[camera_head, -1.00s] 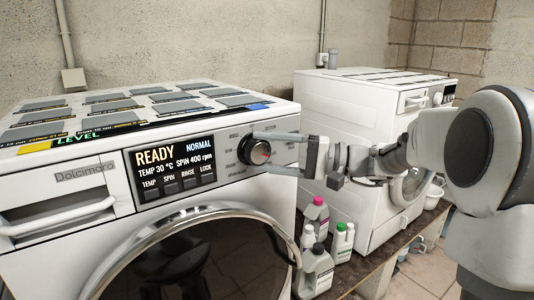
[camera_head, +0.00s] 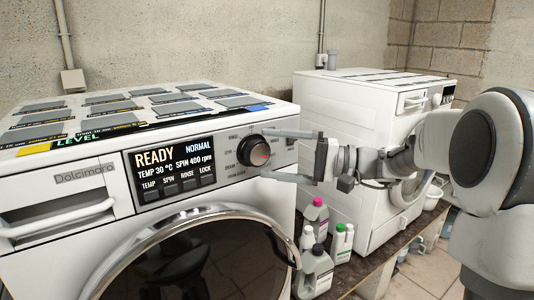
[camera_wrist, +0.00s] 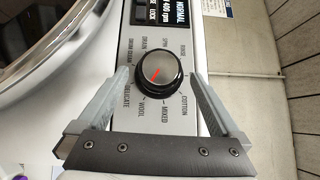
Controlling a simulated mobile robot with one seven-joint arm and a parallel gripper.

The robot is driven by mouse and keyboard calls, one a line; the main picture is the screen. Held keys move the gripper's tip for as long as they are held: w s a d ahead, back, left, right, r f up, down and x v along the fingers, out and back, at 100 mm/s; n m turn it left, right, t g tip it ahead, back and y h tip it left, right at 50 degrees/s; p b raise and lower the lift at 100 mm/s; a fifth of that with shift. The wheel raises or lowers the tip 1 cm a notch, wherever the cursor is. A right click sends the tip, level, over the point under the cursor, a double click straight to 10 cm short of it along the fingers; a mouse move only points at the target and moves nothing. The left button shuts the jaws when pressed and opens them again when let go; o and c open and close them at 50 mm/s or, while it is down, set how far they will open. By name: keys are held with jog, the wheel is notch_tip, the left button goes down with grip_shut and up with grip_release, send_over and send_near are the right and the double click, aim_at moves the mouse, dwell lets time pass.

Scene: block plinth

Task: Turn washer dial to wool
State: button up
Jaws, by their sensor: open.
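The washer dial (camera_head: 253,150) is a round black knob with a silver face and a red mark, on the front panel of the left washer (camera_head: 85,235). In the wrist view the dial (camera_wrist: 158,74) has printed labels around it, with WOOL (camera_wrist: 147,107) below it, between MIXED and DELICATE. The red mark runs diagonally across the face; its exact setting is hard to tell. The display (camera_head: 172,168) reads READY, NORMAL, TEMP 30 °C, SPIN 400 rpm. My gripper (camera_head: 264,153) is open, its fingers on either side of the dial; in the wrist view the gripper (camera_wrist: 159,73) shows gaps on both sides.
A second white washer (camera_head: 345,115) stands behind to the right. Several detergent bottles (camera_head: 316,215) stand below my gripper, between the washers. Dark panels lie on top of the left washer. A white drawer handle (camera_head: 60,218) and round door (camera_head: 200,260) are on its front.

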jog(key=s+d+p, duration=0.1)
jog(key=s+d, duration=0.2)
jog(key=d, duration=1.2)
jog(key=shift+d+f, duration=0.15)
jog(key=shift+f, duration=0.15)
